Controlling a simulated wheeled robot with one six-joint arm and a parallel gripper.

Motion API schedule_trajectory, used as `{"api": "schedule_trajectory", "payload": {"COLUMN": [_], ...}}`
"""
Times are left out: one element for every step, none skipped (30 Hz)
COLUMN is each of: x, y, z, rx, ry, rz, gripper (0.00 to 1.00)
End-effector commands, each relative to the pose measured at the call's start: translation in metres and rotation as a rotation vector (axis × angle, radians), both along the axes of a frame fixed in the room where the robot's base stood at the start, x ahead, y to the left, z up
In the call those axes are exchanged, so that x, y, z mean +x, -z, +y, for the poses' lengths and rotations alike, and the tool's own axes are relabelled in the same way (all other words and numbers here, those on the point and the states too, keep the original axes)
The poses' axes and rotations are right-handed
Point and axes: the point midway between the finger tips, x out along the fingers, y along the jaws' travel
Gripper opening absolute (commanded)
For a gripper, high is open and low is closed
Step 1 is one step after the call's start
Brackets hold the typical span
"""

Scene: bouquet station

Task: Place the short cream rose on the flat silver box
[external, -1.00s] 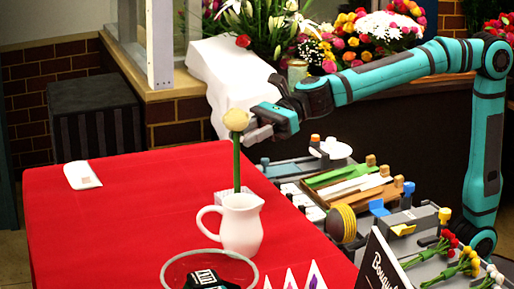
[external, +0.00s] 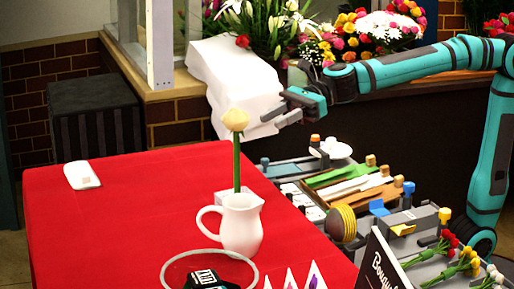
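The cream rose (external: 235,120) stands upright on a straight green stem (external: 237,165) over the red table. The foot of its stem meets a small pale grey-white box (external: 255,196), just behind the white pitcher (external: 240,228). The pitcher hides part of this box, and I cannot tell for certain whether the stem rests on the box or passes behind the pitcher's rim. My gripper (external: 279,107) is to the right of the bloom and a little above it, clear of the rose. Its fingers look apart, with nothing between them.
A glass ring (external: 252,268) and small pointed cards (external: 290,280) are at the table's front. A white packet (external: 82,175) lies at the far left. A cluttered tool tray (external: 345,180) stands right of the table.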

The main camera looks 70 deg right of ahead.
Motion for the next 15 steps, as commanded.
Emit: {"api": "schedule_trajectory", "payload": {"x": [0.000,-0.001,-0.001,-0.001,-0.001,-0.002,-0.003,-0.005,-0.007,-0.009,-0.011,-0.015,-0.017,-0.021,-0.025], "y": [-0.002,-0.002,-0.003,-0.003,-0.004,-0.005,-0.005,-0.006,-0.006,-0.006,-0.007,-0.007,-0.007,-0.007,-0.007], "z": [-0.007,-0.012,-0.023,-0.033,-0.045,-0.062,-0.077,-0.092,-0.113,-0.128,-0.142,-0.162,-0.176,-0.191,-0.210], "rx": [-0.013,-0.029,-0.059,-0.088,-0.123,-0.177,-0.224,-0.274,-0.346,-0.401,-0.458,-0.535,-0.593,-0.654,-0.734], "ry": [0.005,0.008,0.014,0.019,0.026,0.036,0.043,0.050,0.060,0.066,0.070,0.078,0.081,0.084,0.089], "rz": [-0.022,-0.044,-0.084,-0.123,-0.169,-0.238,-0.292,-0.352,-0.432,-0.489,-0.548,-0.621,-0.677,-0.731,-0.799], "gripper": [0.35,0.35,0.35,0.35,0.35,0.35,0.35,0.35,0.35,0.35,0.35,0.35,0.35,0.35,0.35]}}
